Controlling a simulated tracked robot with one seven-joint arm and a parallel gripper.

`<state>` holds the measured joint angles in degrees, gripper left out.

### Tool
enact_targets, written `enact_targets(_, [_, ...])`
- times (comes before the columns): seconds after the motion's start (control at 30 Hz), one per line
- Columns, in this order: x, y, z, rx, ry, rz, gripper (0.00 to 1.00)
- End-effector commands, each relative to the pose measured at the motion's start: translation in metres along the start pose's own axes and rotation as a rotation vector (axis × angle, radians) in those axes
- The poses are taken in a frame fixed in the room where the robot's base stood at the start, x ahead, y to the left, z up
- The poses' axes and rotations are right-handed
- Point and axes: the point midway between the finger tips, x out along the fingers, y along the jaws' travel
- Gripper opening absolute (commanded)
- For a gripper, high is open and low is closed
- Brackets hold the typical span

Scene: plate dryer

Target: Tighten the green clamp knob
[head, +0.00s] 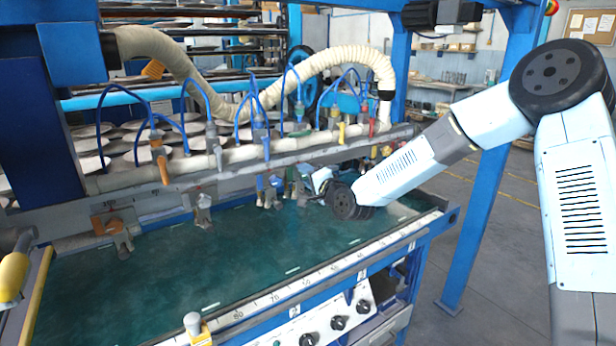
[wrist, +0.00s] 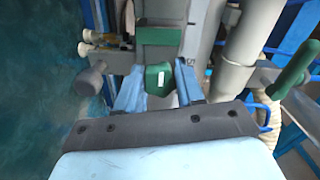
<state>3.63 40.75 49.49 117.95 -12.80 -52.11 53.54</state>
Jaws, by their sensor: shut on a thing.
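The green clamp knob (wrist: 158,77), with a white mark on its face, sits between the two blue fingers of my gripper (wrist: 158,86) in the wrist view. The gripper is shut on the knob, one finger on each side. I cannot make out the knob in the head view.
The wrist view shows a grey round knob (wrist: 91,79) to the left, and a green handle (wrist: 298,70) and a grey pipe (wrist: 238,62) to the right. The head view shows blue hoses along the rail and a clear green table top (head: 230,250).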

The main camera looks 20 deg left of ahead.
Motion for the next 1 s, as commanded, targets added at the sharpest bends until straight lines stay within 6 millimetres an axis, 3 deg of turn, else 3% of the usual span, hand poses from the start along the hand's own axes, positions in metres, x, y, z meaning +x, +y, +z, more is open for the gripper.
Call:
enact_targets(0.07, [-0.001, 0.004, 0.003, 0.004, -0.006, 0.01, 0.07])
enact_targets(0.1, [-0.001, 0.005, 0.003, 0.004, -0.006, 0.01, 0.4])
enact_targets(0.33, [-0.001, 0.003, 0.002, 0.002, -0.003, 0.006, 0.62])
enact_targets(0.67, [-0.004, 0.001, 0.0, 0.0, 0.0, 0.002, 0.63])
enact_targets(0.83, [-0.024, 0.001, 0.0, 0.0, 0.0, 0.004, 0.63])
enact_targets(1.0, [-0.058, 0.002, 0.0, -0.001, 0.0, 0.005, 0.63])
